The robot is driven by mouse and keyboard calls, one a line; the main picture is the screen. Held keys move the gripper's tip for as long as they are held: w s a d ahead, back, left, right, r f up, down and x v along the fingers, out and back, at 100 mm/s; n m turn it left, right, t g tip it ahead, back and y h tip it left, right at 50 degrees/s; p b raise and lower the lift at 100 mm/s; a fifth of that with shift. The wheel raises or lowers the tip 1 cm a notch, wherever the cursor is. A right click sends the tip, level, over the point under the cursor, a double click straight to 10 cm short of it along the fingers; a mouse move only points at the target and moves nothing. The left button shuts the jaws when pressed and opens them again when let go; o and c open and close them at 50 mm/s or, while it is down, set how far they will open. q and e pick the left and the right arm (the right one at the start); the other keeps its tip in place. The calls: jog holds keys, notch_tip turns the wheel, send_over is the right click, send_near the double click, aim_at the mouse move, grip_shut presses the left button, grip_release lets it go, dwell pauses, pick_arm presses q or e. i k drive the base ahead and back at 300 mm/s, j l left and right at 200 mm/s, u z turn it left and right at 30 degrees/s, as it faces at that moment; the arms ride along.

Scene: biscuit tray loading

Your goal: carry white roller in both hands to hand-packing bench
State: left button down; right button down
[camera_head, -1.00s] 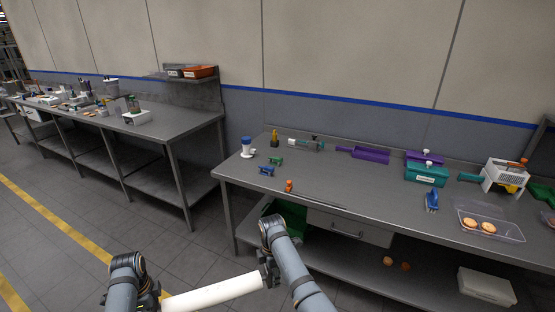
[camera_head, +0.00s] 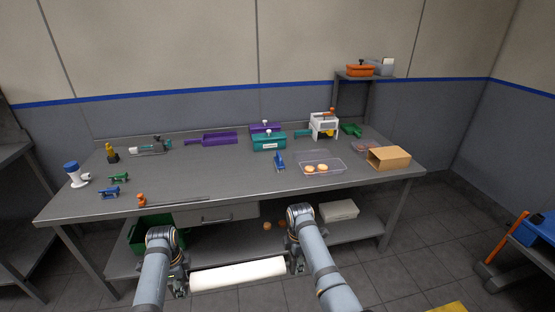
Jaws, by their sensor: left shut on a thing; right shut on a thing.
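The white roller (camera_head: 238,275) is held level between my two grippers, low in front of the bench. My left gripper (camera_head: 180,284) is shut on its left end and my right gripper (camera_head: 294,262) is shut on its right end. The fingertips are partly hidden by my wrists. A grey metal bench (camera_head: 235,186) stands directly ahead, its top beyond and above the roller. I cannot tell from any label whether it is the hand-packing bench.
On the bench are a clear tray (camera_head: 335,168) with biscuits, a cardboard box (camera_head: 389,158), a teal box (camera_head: 268,142), a purple scoop-like tray (camera_head: 212,139) and a white-blue cup (camera_head: 75,174). The front middle top is mostly clear. A blue-orange object (camera_head: 530,232) stands right.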

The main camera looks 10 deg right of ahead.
aim_at(222, 177)
jog(key=i+j, duration=0.15)
jog(key=i, duration=0.25)
jog(key=i+j, duration=0.15)
jog(key=i, duration=1.4)
